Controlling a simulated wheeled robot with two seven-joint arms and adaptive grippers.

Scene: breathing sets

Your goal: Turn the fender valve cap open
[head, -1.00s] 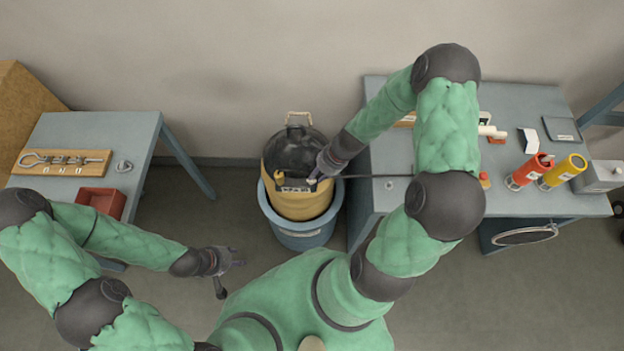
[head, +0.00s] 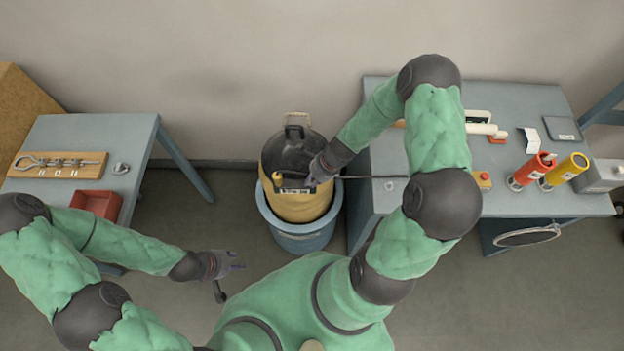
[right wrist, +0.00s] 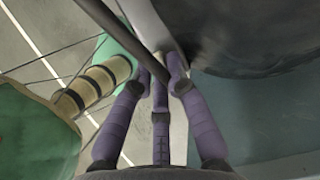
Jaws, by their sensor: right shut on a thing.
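A yellow drum-like body with a black top (head: 290,153), which I take for the fender, stands in a blue tub (head: 305,243). A small yellow knob (head: 277,178) sits at its front left; I cannot tell whether this is the valve cap. My right gripper (head: 312,180) is at the body's front right edge, beside the knob. In the right wrist view its purple fingers (right wrist: 160,85) are shut on a dark rod (right wrist: 128,40). The fingers hide part of the grip. My left gripper (head: 238,266) is open and empty, low left of the tub.
The right table (head: 520,100) holds a red cylinder (head: 527,172), a yellow cylinder (head: 566,170) and a grey box (head: 602,176). The left table (head: 105,128) holds a wooden board with metal fittings (head: 58,164) and a red tray (head: 96,204).

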